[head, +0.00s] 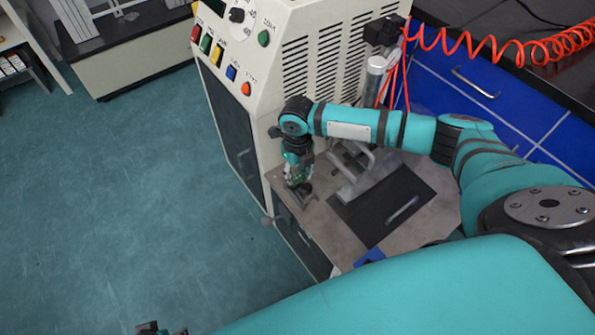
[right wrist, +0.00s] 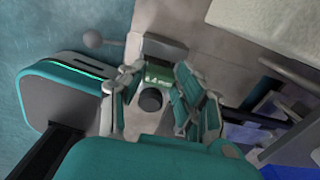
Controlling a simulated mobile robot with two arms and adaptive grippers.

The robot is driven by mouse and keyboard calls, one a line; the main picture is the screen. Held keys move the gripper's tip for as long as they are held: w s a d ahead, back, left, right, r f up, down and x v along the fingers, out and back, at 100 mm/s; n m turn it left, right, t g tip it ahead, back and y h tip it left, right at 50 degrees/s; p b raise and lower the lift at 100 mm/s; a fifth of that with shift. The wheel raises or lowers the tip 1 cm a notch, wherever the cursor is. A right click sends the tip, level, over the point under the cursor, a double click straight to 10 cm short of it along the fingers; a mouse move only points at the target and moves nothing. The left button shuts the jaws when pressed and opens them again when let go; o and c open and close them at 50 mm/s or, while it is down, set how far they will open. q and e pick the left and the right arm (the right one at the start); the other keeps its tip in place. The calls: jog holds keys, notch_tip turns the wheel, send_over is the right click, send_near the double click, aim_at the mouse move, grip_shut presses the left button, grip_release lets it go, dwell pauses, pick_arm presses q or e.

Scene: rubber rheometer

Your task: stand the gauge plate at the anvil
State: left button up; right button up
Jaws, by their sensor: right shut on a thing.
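The gauge plate (right wrist: 158,77) is a small green piece with pale lettering, held between the fingers of my right gripper (right wrist: 155,88) in the right wrist view. In the head view, my right gripper (head: 298,182) points down over the left part of the machine's bench and is shut on the plate, which is mostly hidden there. A plain grey block (right wrist: 167,47) lies just beyond the plate; I cannot tell whether it is the anvil or whether they touch. A small dark part of my left gripper (head: 160,329) shows at the bottom edge; its fingers are unclear.
The bench (head: 330,232) carries a dark mat (head: 385,205) with a light bar on it, a grey metal frame (head: 352,165) and a blue item (head: 370,257). The vented machine housing (head: 320,55) rises behind. A ball knob (head: 267,221) sticks out at the bench's left edge.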

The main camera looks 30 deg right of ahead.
pick_arm(q)
jog(key=shift+r, duration=0.3)
pick_arm(e)
jog(key=shift+f, duration=0.2)
pick_arm(q)
jog(key=shift+s+r, duration=0.1)
jog(key=shift+r, duration=0.15)
pick_arm(e)
jog(key=shift+f, duration=0.2)
jog(key=o, duration=1)
jog(key=shift+o, duration=0.2)
jog(key=shift+r, duration=0.3)
notch_tip(320, 180, up, 12)
jog(key=shift+f, duration=0.25)
